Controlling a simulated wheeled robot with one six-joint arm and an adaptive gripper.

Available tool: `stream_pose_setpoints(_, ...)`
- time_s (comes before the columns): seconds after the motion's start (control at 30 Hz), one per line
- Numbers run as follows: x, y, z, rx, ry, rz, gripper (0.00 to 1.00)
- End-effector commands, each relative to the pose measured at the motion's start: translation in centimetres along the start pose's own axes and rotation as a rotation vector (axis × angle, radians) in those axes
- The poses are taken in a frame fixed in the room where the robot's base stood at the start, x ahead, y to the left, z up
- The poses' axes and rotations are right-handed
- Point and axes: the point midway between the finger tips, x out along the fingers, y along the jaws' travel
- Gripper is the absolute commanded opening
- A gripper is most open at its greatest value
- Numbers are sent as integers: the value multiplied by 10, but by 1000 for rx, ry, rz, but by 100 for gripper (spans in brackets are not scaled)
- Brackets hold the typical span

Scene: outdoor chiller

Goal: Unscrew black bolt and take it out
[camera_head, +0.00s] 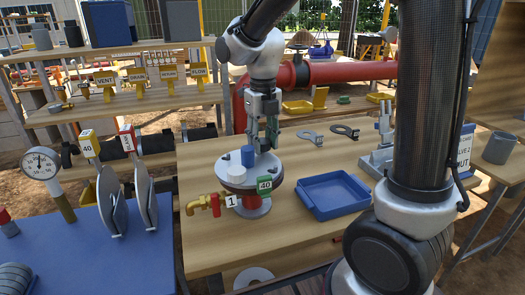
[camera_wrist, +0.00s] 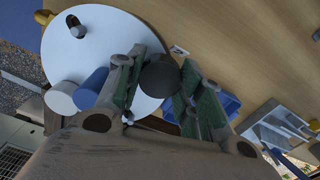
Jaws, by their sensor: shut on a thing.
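The black bolt (camera_wrist: 160,76) shows as a dark round head between my gripper's green-padded fingers (camera_wrist: 160,95) in the wrist view. My gripper (camera_head: 266,138) is shut on it, above the back right of the round grey cover plate (camera_head: 232,182) in the head view. The fingers hide much of the bolt, and I cannot tell whether its lower end is still in the plate. A blue cylinder (camera_head: 248,155) and a white cylinder (camera_head: 236,173) stand on the plate, left of the fingers. The plate also shows in the wrist view (camera_wrist: 110,40).
A blue tray (camera_head: 333,195) lies right of the flanged unit. Flat metal tools (camera_head: 312,137) lie behind on the wooden table. A red pipe (camera_head: 340,72) runs at the back.

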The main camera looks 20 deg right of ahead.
Motion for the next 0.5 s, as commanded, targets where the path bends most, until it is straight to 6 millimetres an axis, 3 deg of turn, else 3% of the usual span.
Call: stream_pose_setpoints(0.5, -13, 0, 0, 1, -2, 0, 0)
